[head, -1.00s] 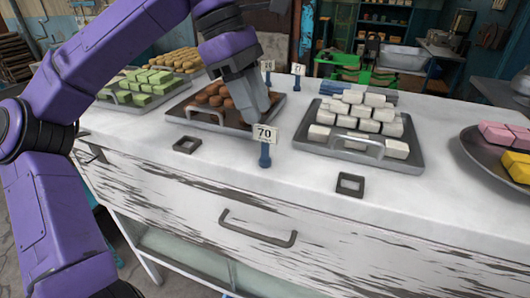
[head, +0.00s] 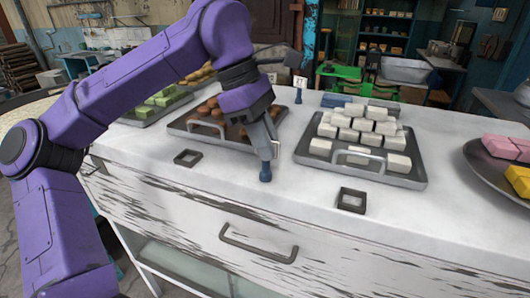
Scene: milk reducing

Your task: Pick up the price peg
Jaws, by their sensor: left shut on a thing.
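The price peg (head: 266,173) has a blue round base and stands on the white counter between the brown-sweets tray and the white-sweets tray. My left gripper (head: 267,152) is down over it, its grey fingers shut around its upper part. Most of its price card is hidden behind the fingers; only a pale edge shows on the right. The base appears to be at the counter surface; I cannot tell if it is lifted. My right gripper is not in the view.
A tray of white blocks (head: 416,181) is close on the right, and a tray of brown sweets (head: 178,126) on the left. Two dark square frames (head: 187,158) (head: 351,200) lie near the front edge. Another price peg (head: 298,92) stands behind. A plate (head: 478,158) holds pink and yellow blocks.

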